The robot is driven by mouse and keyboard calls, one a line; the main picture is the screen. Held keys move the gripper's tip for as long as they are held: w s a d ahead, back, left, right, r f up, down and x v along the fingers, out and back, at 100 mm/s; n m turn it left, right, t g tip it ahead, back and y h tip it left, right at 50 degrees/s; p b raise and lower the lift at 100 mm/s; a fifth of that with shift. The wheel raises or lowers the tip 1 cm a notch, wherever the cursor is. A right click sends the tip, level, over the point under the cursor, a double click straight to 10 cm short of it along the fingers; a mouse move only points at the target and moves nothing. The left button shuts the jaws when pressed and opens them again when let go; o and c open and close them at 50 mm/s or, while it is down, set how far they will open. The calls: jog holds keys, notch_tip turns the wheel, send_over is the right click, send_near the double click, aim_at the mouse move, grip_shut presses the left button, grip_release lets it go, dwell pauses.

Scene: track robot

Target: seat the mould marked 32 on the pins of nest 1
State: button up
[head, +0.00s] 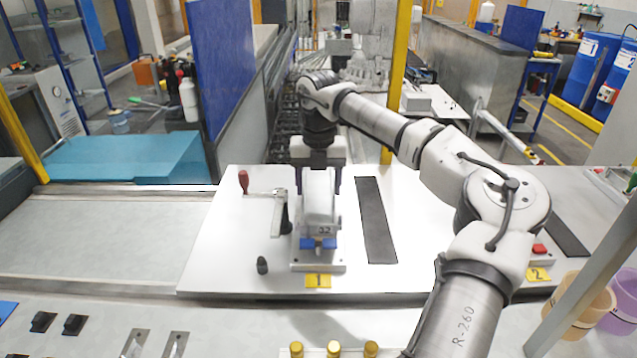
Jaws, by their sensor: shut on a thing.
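The mould marked 32 (319,211) is a pale block, upright, with its number low on its front face. My gripper (319,188) is above it, pointing down, with one dark finger on each side, shut on its upper part. The mould is over nest 1 (331,266), a light metal base plate with blue parts at its front, behind the yellow tag marked 1 (317,281). The pins are hidden under the mould and blue parts, so I cannot tell whether it rests on them or is just above.
A lever clamp with a red handle (243,181) stands left of the nest, near a small black knob (262,265). A dark strip (376,220) lies to the right. A yellow tag marked 2 (537,274) and a red button (539,249) are at the far right.

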jog(key=shift+f+b, duration=0.85)
jog(key=shift+f, duration=0.3)
dwell(0.9)
jog(key=o, duration=1.7)
jog(key=shift+o, duration=0.3)
jog(key=shift+f, duration=0.1)
